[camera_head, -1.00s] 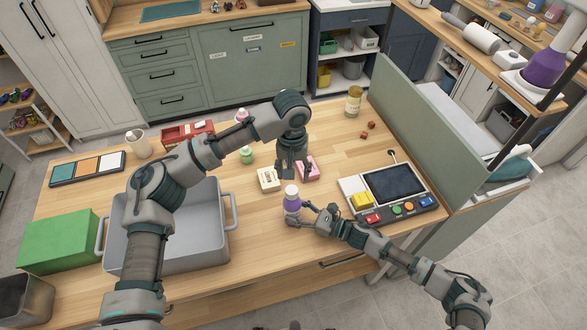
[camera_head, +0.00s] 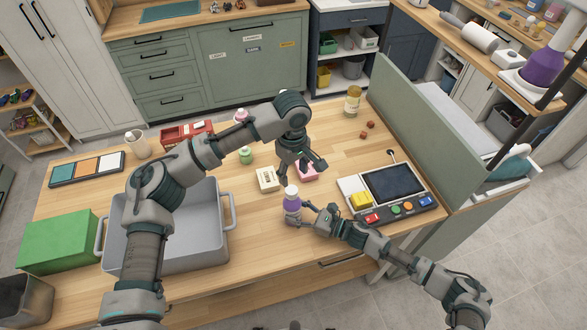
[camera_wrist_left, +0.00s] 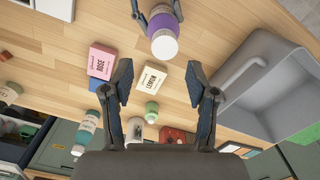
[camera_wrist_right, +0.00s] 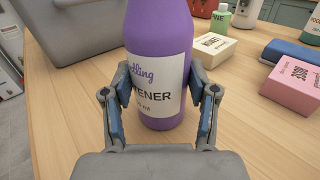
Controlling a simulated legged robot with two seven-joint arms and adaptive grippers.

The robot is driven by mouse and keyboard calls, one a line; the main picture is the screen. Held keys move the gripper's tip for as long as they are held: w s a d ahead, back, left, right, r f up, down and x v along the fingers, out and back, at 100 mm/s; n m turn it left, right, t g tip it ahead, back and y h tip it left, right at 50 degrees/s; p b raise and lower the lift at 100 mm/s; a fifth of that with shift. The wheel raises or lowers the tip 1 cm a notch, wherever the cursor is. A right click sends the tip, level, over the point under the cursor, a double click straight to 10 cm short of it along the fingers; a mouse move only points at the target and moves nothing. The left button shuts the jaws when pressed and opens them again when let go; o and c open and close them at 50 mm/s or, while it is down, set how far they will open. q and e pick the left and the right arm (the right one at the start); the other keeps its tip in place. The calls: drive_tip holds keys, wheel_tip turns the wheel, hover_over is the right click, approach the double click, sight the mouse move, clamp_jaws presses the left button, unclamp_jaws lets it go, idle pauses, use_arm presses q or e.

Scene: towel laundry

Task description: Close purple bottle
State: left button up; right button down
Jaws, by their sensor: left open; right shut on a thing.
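The purple bottle (camera_head: 292,203) stands upright on the table with a white cap on top, seen in the head view. Its purple body and white label fill the right wrist view (camera_wrist_right: 160,60), where the top is out of frame. My right gripper (camera_wrist_right: 160,100) is shut around the lower body of the bottle. My left gripper (camera_head: 302,170) is open and empty, above the table just behind the bottle. In the left wrist view, the bottle's white cap (camera_wrist_left: 164,45) shows ahead of the open fingers (camera_wrist_left: 160,85). Whether the cap is fully seated I cannot tell.
A cream box (camera_head: 268,179) and a pink box (camera_wrist_left: 102,60) lie near the left gripper. A green bottle (camera_head: 246,155) stands behind them. A grey tub (camera_head: 217,262) is at left, and a button panel (camera_head: 395,190) is at right.

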sight(293, 189)
use_arm(q)
wheel_tip(293, 189, down, 7)
drive_tip(key=shift+f, duration=0.15)
idle(0.4)
